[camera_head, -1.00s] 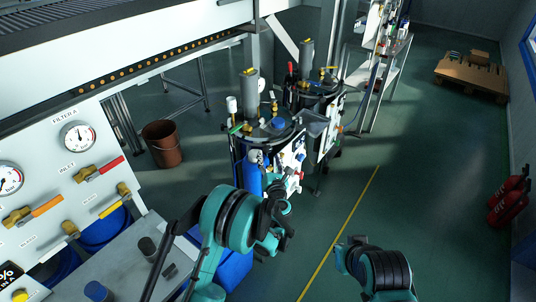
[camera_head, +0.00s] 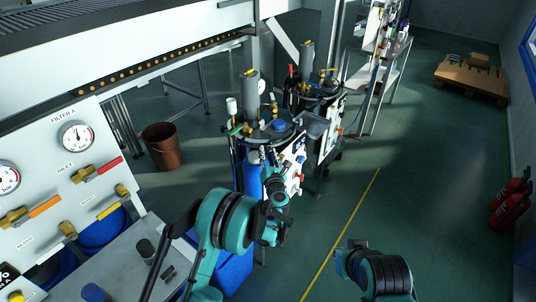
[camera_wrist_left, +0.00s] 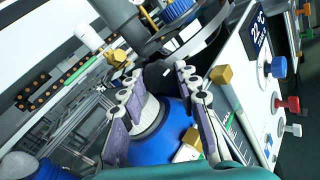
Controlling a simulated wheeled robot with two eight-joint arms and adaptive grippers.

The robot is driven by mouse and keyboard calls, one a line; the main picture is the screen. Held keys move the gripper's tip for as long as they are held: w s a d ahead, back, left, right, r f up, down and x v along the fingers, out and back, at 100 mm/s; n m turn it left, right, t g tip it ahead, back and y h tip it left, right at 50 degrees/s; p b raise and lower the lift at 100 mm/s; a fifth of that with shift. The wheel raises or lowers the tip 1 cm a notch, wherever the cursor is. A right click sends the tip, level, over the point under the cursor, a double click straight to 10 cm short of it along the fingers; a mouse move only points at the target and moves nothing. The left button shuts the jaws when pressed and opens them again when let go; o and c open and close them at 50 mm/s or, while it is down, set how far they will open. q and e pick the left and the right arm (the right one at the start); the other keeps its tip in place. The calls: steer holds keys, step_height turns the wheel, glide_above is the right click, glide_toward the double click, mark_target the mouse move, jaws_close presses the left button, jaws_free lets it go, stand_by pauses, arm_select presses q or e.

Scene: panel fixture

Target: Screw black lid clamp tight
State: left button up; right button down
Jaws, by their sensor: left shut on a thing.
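The black lid clamp (camera_wrist_left: 157,74) shows in the left wrist view as a dark knob at the rim of the tank lid (camera_wrist_left: 200,42). My left gripper (camera_wrist_left: 160,76) is shut on it, with one pale-purple finger on each side. The fingers hide part of the clamp. In the head view, my left gripper (camera_head: 264,158) is at the front edge of the near tank's lid (camera_head: 272,130); the clamp is too small and covered to make out there. My right arm enters at the lower right, but its gripper is not visible.
A blue cylinder (camera_wrist_left: 165,135) stands just below the fingers. A brass fitting (camera_wrist_left: 221,75) is close to the right finger. Gauges and valves fill the filter panel (camera_head: 100,185) at left. A second tank (camera_head: 318,86) stands behind.

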arm_select(q)
steer(key=shift+m, duration=1.3)
steer(key=o, duration=1.2)
steer(key=shift+s, duration=0.1)
steer(key=s, duration=0.2)
steer(key=s+d, duration=0.1)
steer(key=s, duration=0.4)
steer(key=shift+s+d, duration=0.15)
steer(key=shift+s, duration=0.2)
